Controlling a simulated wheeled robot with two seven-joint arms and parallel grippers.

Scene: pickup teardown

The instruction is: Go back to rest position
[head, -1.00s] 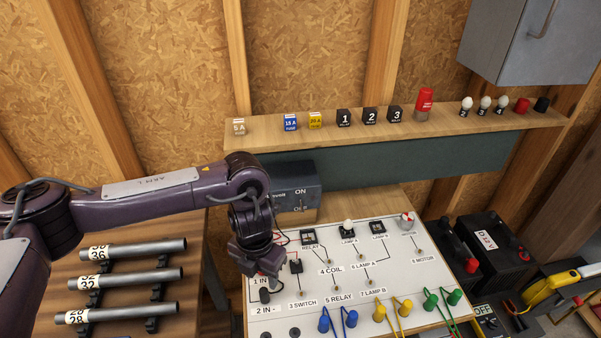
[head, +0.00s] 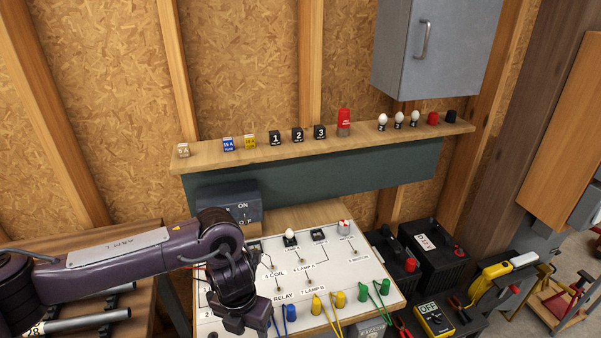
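My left gripper (head: 245,318) hangs at the end of the purple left arm, which comes in from the left. It points down over the left front part of the white circuit board (head: 340,275). The fingers are dark and foreshortened, so I cannot see whether they are open or shut, or whether they touch the board. The gripper and wrist hide the switch area of the board. My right gripper is out of view.
A wooden shelf (head: 400,136) behind holds fuses, relay blocks, a red beacon (head: 344,122) and bulbs. A grey ON/OFF box (head: 230,201) sits below it. Batteries (head: 433,250) and a yellow multimeter (head: 433,319) stand at right. Metal tubes (head: 85,321) lie at left.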

